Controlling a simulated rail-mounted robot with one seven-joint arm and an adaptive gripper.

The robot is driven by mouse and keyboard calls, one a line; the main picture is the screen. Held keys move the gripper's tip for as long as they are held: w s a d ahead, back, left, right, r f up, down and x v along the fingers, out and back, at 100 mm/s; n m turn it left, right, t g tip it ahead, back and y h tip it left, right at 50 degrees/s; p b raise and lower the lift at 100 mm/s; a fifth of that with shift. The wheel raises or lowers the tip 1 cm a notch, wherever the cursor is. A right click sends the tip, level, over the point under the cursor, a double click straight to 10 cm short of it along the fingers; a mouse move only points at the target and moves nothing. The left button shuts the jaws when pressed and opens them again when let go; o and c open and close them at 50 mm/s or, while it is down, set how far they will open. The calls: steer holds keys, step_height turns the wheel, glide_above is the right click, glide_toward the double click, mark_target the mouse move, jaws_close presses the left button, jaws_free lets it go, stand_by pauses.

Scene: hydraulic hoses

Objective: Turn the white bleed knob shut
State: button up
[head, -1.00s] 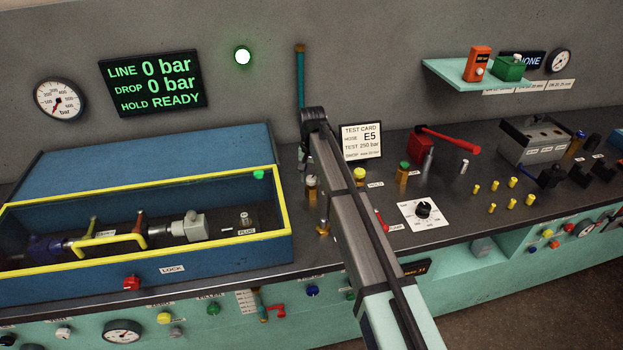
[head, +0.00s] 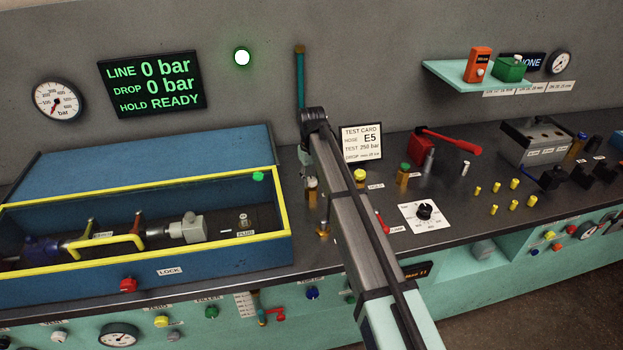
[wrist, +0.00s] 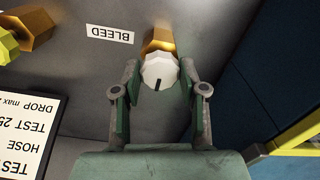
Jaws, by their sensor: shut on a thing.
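The white bleed knob (wrist: 158,72) sits on a brass stem (wrist: 160,42) beside the BLEED label (wrist: 110,35) in the wrist view. A short dark mark on its face points toward my gripper's palm. My gripper (wrist: 159,68) is shut on the knob, one finger on each side of it. In the head view the small pale knob (head: 311,183) shows just left of my arm, and my gripper is mostly hidden behind my arm there.
The blue, yellow-edged test box (head: 285,215) stands close on the left. The test card (head: 361,142) and yellow-topped brass valve (head: 360,176) stand on the right. The display (head: 152,84) reads LINE 0 bar, DROP 0 bar and HOLD READY.

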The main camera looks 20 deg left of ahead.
mark_target(312, 180)
stand_by(0.3)
steer(key=o, duration=1.1)
steer(key=shift+o, duration=0.2)
steer(key=shift+r, duration=0.1)
step_height(312, 180, up, 12)
